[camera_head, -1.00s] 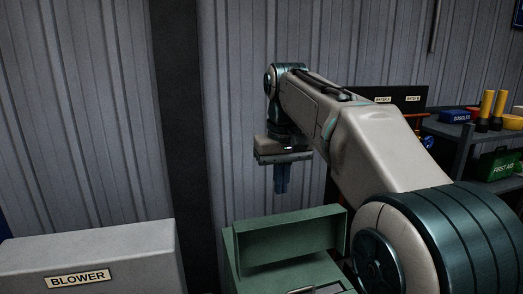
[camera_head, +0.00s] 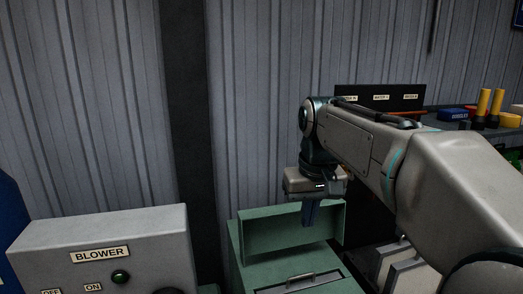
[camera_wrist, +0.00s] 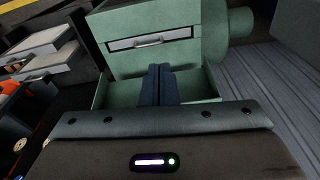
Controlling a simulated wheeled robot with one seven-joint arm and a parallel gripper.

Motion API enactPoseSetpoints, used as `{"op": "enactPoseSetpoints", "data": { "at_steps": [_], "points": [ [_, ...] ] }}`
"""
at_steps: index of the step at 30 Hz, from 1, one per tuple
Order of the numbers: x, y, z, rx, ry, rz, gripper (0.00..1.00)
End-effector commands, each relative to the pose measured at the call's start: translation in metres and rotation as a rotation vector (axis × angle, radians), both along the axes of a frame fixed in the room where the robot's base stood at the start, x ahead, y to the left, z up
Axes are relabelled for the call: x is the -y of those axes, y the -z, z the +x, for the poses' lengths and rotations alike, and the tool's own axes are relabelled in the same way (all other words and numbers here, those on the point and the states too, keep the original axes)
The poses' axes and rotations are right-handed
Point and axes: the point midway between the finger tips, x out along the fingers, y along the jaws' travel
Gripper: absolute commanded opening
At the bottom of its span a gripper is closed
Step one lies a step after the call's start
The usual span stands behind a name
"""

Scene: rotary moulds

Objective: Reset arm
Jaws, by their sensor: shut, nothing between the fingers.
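My gripper (camera_head: 311,213) is in the head view at centre right, pointing down. Its two blue fingers are together with nothing between them. I cannot tell whether the fingers touch the cabinet.
A grey blower box (camera_head: 150,235) with a green button (camera_head: 121,276) stands at the left. A dark panel with labels (camera_head: 415,97) is behind my arm. A shelf at the right holds a blue box (camera_head: 456,114) and yellow cylinders (camera_head: 490,103). Corrugated wall (camera_head: 255,100) stands behind.

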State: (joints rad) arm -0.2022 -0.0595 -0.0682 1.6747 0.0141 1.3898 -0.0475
Motion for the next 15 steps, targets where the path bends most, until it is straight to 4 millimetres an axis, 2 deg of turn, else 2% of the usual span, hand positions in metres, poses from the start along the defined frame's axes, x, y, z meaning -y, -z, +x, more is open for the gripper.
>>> {"op": "enactPoseSetpoints", "data": {
  "at_steps": [6,15],
  "points": [
    [0.026,0.048,-0.055,0.043,0.070,0.007,0.00],
    [0.050,0.126,-0.132,0.101,0.155,0.004,0.00]
  ]
}}
